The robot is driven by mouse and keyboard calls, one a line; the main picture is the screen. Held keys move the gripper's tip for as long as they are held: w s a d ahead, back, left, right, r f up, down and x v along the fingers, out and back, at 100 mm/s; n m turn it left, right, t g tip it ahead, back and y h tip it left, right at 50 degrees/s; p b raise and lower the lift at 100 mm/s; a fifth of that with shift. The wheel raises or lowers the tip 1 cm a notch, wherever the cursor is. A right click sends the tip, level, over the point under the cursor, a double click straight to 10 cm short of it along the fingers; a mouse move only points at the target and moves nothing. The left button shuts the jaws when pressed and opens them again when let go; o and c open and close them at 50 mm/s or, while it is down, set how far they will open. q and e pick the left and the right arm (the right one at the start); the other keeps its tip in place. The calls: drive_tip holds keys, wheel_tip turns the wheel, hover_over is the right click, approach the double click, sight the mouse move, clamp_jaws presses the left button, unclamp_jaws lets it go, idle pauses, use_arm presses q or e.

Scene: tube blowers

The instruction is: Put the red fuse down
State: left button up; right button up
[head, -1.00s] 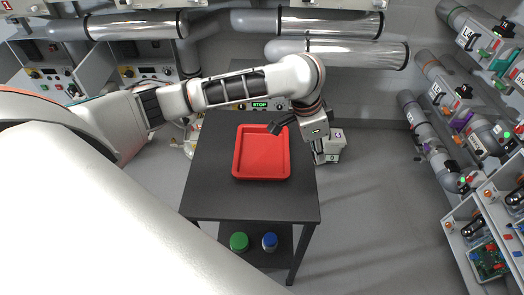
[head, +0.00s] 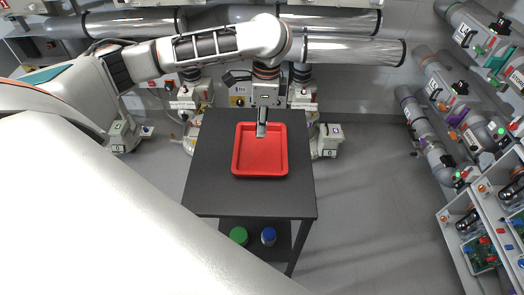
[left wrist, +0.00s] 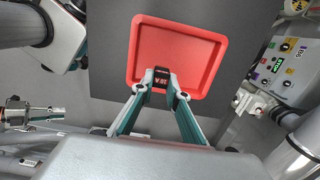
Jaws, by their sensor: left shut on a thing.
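The red tray (head: 260,170) lies on the dark table. My left gripper (head: 261,133) reaches in from the back and points down over the tray's upper middle. In the left wrist view, my left gripper (left wrist: 160,85) is shut on the small red fuse (left wrist: 160,82), which has dark ends and pale lettering. The fuse is held between the fingertips, over the part of the tray (left wrist: 205,25) nearest the gripper's base. I cannot tell how high it is above the tray floor. In the head view the fuse is hidden by the fingers.
The dark table (head: 215,190) is bare around the tray. A green-capped jar (head: 239,235) and a blue-capped jar (head: 268,237) stand on its lower shelf. Pipes and control boxes line the back and right. Grey floor (head: 365,200) is free right of the table.

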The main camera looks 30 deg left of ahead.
use_arm(q)
wheel_tip(320, 180, down, 12)
drive_tip(key=shift+r, duration=0.15)
idle(0.3)
drive_tip(key=o, duration=0.8)
drive_tip(key=shift+r, duration=0.35)
drive_tip(key=shift+w+d+r, duration=0.1)
drive_tip(key=shift+d+r, duration=0.05)
drive_tip(key=shift+r, duration=2.7)
drive_tip(key=shift+w+d+r, duration=0.1)
drive_tip(key=shift+d+r, duration=0.05)
drive_tip(key=shift+r, duration=2.7)
